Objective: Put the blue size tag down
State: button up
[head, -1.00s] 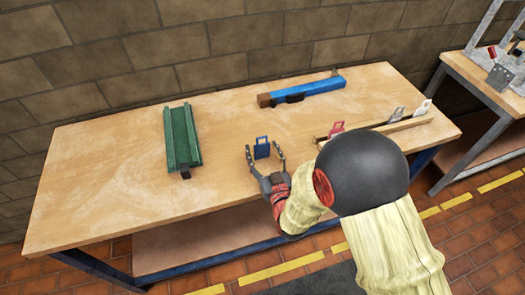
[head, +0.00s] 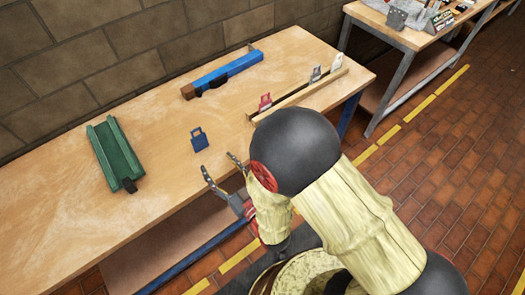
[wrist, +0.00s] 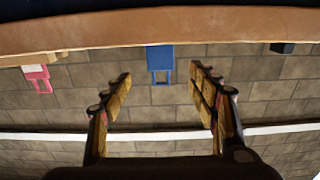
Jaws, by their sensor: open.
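The blue size tag (head: 199,140) stands on the bare wooden table top (head: 165,185), between the green channel and the tag rail. My gripper (head: 219,165) is open and empty, apart from the tag, by the table's front edge. In the wrist view, which shows the scene upside down, the blue tag (wrist: 160,60) appears upright, beyond and between my two spread fingers. A red tag (head: 265,102) stands at the near end of the wooden rail and also shows in the wrist view (wrist: 37,78).
A green channel piece (head: 115,153) lies at the left. A blue bar (head: 222,75) with a brown end lies at the back. A wooden rail (head: 300,97) with grey (head: 315,73) and white (head: 337,62) tags is at the right. A second table (head: 405,38) stands beyond.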

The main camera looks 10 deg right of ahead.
jog(key=w+d+r+h, duration=0.1)
jog(key=w, duration=0.1)
jog(key=w+d+r+m+g+h, duration=0.1)
jog(key=w+r, duration=0.1)
jog(key=w, duration=0.1)
jog(key=w+d+r+h, duration=0.1)
jog(key=w, duration=0.1)
jog(key=shift+w+d+r+m, duration=0.25)
jog(key=shift+d+r+m, duration=0.05)
jog(key=shift+d+r, duration=0.1)
jog(key=s+d+r+m+g+h, duration=0.2)
jog(key=s+d+r+g, duration=0.15)
jog(key=d+r, duration=0.35)
jog(key=s+d+r+m+g+h, duration=0.1)
jog(key=s+d+r+g+h, duration=0.25)
jog(key=d, duration=0.65)
jog(key=s+d+r+g, duration=0.1)
jog(key=s+d+r, duration=0.1)
jog(key=s, duration=0.5)
jog(key=s+d+r+m, duration=0.1)
jog(key=s+d+r, duration=0.2)
jog(key=s, duration=0.4)
jog(key=shift+s+d+m+g+h, duration=0.3)
jog(key=shift+s+d+g+h, duration=0.1)
jog(key=shift+d, duration=0.15)
jog(key=shift+r, duration=0.1)
